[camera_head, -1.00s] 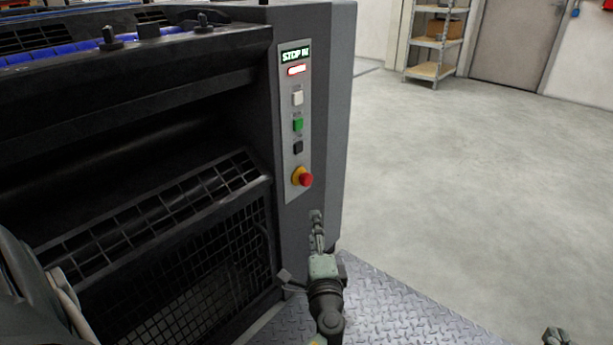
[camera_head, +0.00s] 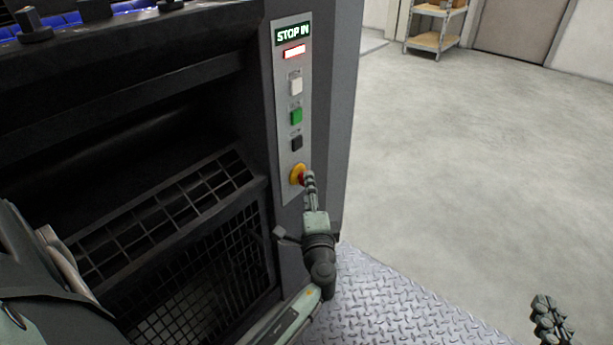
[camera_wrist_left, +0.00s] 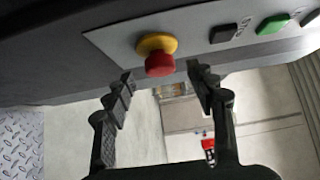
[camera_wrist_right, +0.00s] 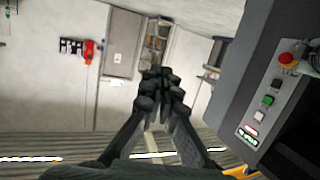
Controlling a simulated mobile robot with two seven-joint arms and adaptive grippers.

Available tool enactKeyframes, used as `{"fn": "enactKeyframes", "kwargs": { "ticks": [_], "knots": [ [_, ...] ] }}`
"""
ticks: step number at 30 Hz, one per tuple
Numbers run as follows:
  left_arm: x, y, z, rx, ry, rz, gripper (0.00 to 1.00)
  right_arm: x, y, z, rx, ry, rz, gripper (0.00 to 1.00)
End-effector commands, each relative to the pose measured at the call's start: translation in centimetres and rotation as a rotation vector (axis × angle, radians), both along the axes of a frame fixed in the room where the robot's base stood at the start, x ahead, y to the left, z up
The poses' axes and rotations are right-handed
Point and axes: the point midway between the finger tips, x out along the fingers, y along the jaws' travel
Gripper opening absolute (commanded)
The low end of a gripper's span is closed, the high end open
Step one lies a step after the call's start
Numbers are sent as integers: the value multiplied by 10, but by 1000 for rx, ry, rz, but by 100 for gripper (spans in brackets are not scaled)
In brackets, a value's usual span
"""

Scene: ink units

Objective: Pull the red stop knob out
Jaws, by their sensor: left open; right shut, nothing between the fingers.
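The red stop knob (camera_head: 302,179) sits on a yellow base (camera_head: 296,173) low on the machine's control panel. In the head view my left gripper (camera_head: 309,180) is at the knob and partly covers it. In the left wrist view the knob (camera_wrist_left: 159,65) shows between the open fingers of my left gripper (camera_wrist_left: 160,77), near their tips. I cannot tell if they touch it. My right gripper (camera_head: 545,310) is shut and empty, away from the machine over the floor. In the right wrist view its fingertips (camera_wrist_right: 158,78) are together, and the knob (camera_wrist_right: 288,58) is off to the right.
The panel display (camera_head: 292,34) reads "STOP IN". Below it are a white button (camera_head: 296,87), a green button (camera_head: 296,116) and a black button (camera_head: 296,143). A wire-mesh guard (camera_head: 215,260) is left of the panel. The floor (camera_head: 450,180) at right is clear.

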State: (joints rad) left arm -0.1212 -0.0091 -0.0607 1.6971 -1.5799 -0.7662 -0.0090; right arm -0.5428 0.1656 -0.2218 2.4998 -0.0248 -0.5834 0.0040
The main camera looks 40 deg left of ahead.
Motion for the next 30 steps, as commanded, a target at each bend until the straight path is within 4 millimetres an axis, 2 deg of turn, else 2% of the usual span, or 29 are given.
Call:
{"fn": "enactKeyframes", "kwargs": {
  "ticks": [3, 9, 20, 30],
  "knots": [
    [16, 14, 2, 3, -2, 1, 56, -1, -2, -4, -9, 20, -4, 0],
    [33, 28, 0, 1, 0, 0, 56, -1, -4, -7, -15, 35, -8, 0],
    [37, 32, 0, 1, 0, 0, 55, -2, -5, -8, -17, 40, -9, 0],
    [37, 32, 0, 1, -1, 0, 13, -2, -5, -8, -17, 40, -9, 0]
  ]
}}
